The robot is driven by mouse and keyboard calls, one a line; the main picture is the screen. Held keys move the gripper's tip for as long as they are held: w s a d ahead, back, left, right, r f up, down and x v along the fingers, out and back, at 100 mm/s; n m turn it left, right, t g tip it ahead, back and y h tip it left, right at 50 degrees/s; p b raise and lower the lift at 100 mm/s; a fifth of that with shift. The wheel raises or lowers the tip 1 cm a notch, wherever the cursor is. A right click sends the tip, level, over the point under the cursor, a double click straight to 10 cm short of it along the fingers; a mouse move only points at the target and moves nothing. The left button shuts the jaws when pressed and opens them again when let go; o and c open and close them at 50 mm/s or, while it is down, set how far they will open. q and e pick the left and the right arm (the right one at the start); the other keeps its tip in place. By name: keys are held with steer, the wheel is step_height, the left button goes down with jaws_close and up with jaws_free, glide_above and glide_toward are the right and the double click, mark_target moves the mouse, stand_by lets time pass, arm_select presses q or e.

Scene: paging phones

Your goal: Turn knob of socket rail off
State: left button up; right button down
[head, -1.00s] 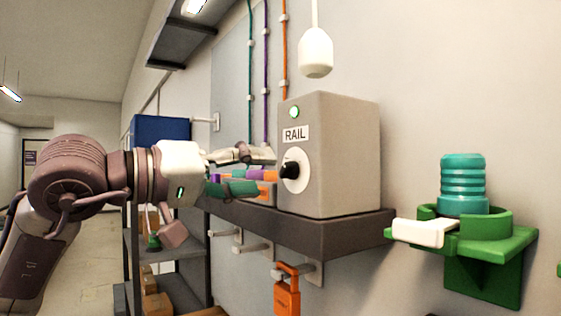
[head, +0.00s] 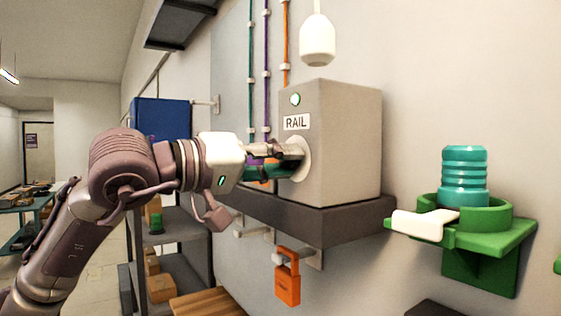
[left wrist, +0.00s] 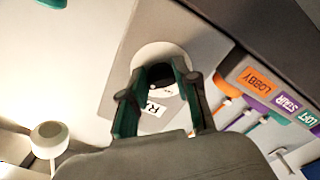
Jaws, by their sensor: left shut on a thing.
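The socket rail is a grey box (head: 345,150) with a RAIL label (head: 297,122) and a lit green lamp (head: 295,99) on its front. It stands on a dark shelf. Its black knob (left wrist: 162,78) sits on a round white dial (head: 303,160); in the head view my gripper hides the knob. My left gripper (head: 290,158) is at the dial, shut on the knob. In the left wrist view its two fingers (left wrist: 160,85) stand on either side of the knob. My right gripper is not in view.
A dark shelf (head: 325,215) carries the box. An orange padlock (head: 287,278) hangs below it. A green bracket (head: 490,245) with a teal ribbed part (head: 464,178) is at right. A white pendant (head: 317,40) hangs above. LOBBY (left wrist: 258,80), STAIR and LOFT tags are beside the box.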

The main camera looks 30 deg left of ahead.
arm_select(q)
steer(key=shift+n, duration=0.3)
jaws_close()
steer(key=n, duration=0.3)
steer(key=shift+b, duration=0.4)
steer(key=n, duration=0.9)
steer(key=n+b, duration=0.1)
steer(key=n, duration=0.4)
steer(key=shift+r, duration=0.3)
steer(key=o, duration=1.1)
jaws_free()
steer(key=shift+c, duration=0.2)
